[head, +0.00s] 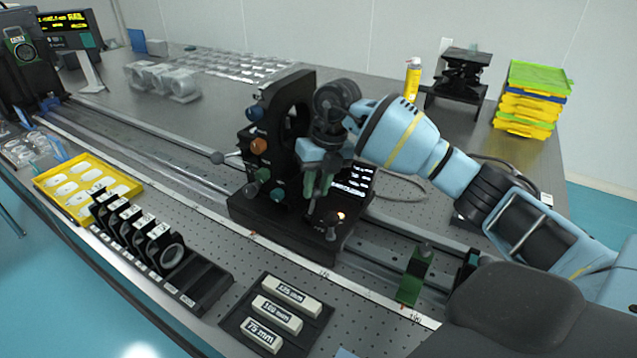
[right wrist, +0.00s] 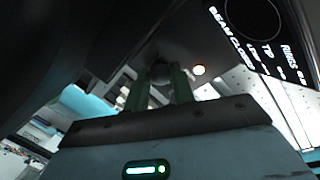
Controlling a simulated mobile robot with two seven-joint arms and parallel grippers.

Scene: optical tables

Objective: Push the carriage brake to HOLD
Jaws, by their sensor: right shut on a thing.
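The black carriage (head: 270,222) sits on the long rail and carries a tall black mount with coloured knobs. My right gripper (head: 314,197) points down at the carriage's right part, beside a small lit orange lamp (head: 341,215). In the right wrist view its green fingers (right wrist: 160,92) are closed around a dark ball-ended handle (right wrist: 160,72), which appears to be the brake lever. The lamp glows close beside it (right wrist: 199,70). The fingers partly hide the handle, and I cannot read any HOLD mark. My left gripper is out of view.
A lit display panel (head: 358,180) is behind the gripper. A green block (head: 415,272) stands by the rail at right. Labelled bars (head: 277,310) lie in a black tray in front. A row of lens holders (head: 140,235) and a yellow tray (head: 50,184) stand at left.

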